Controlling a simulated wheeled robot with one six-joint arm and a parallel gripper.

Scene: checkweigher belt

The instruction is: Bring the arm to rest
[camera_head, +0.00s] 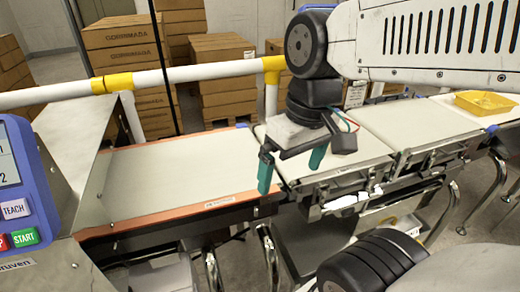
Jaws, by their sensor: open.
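My gripper (291,173) hangs from my arm in the middle of the view, fingers pointing down. Its two green fingers are apart, with nothing between them. In the picture it overlaps the front edge of the belt line, near the joint between the left belt section (175,172) and the middle belt section (355,160). I cannot tell its exact height over the belt. My arm reaches in from the upper right.
A yellow tray (484,102) sits on the far right section. A grey metal housing with a blue control panel (22,190) stands at left. A white and yellow rail (180,75) runs behind the belts. Stacked cardboard boxes (122,45) stand beyond. The visible belts look empty.

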